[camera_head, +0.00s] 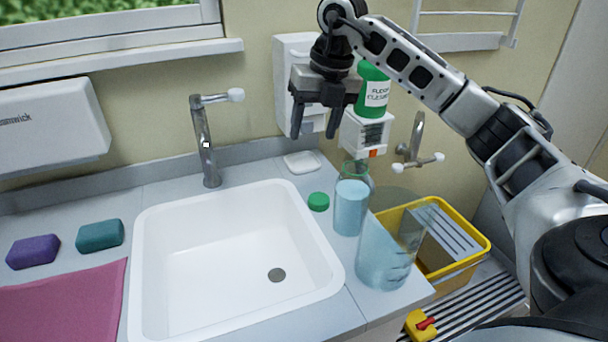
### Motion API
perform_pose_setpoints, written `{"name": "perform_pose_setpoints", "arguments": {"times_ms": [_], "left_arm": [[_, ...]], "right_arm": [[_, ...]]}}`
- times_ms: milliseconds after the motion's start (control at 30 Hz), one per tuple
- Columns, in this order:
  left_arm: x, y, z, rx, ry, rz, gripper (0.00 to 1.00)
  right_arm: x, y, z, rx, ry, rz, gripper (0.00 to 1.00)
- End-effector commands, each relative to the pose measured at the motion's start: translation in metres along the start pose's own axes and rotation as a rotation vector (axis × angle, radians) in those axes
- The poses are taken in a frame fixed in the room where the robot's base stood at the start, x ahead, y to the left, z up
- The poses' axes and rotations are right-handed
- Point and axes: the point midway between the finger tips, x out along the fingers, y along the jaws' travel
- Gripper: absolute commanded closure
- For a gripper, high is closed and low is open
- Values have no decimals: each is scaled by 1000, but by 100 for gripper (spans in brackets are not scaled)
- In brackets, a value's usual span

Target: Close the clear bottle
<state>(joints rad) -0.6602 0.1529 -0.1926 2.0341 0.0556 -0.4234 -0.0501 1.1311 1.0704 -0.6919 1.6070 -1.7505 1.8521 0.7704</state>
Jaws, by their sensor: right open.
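The clear bottle (350,207) stands upright on the counter right of the sink, with light blue liquid in it and no cap on its neck. A small green cap (318,201) lies on the counter just left of the bottle, apart from it. My right gripper (315,133) is open and empty, with its fingers pointing down. It is in the air, above the cap and bottle in the picture, in front of the wall dispensers. My left gripper is out of view.
A larger clear container (383,262) with bluish contents stands at the counter's front right, close to the bottle. A white sink (230,250) with a tap (205,145) is left. A soap dish (301,162) lies behind. A yellow bin (470,232) stands right of the counter.

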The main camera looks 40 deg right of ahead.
Motion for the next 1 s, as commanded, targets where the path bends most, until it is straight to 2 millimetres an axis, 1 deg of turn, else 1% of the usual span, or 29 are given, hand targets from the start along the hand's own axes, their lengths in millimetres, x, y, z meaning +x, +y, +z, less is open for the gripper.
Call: {"name": "perform_pose_setpoints", "arguments": {"times_ms": [33, 100, 167, 467, 567, 667, 900, 1000], "left_arm": [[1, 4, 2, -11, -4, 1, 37], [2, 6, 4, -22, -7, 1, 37], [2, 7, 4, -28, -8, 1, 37], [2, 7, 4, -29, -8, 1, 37], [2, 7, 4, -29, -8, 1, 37], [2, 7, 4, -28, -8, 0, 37], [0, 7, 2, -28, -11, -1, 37], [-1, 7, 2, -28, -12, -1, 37]], "right_arm": [[4, -9, -2, 47, -1, -75, 46], [8, -17, -4, 96, -5, -143, 46], [9, -21, -4, 119, -8, -173, 46], [11, -22, -4, 128, -7, -183, 46], [17, -23, -5, 128, -6, -182, 46], [32, -26, -6, 127, -2, -184, 46], [83, -35, -6, 128, -1, -183, 46], [100, -38, -6, 128, -3, -182, 46]]}}
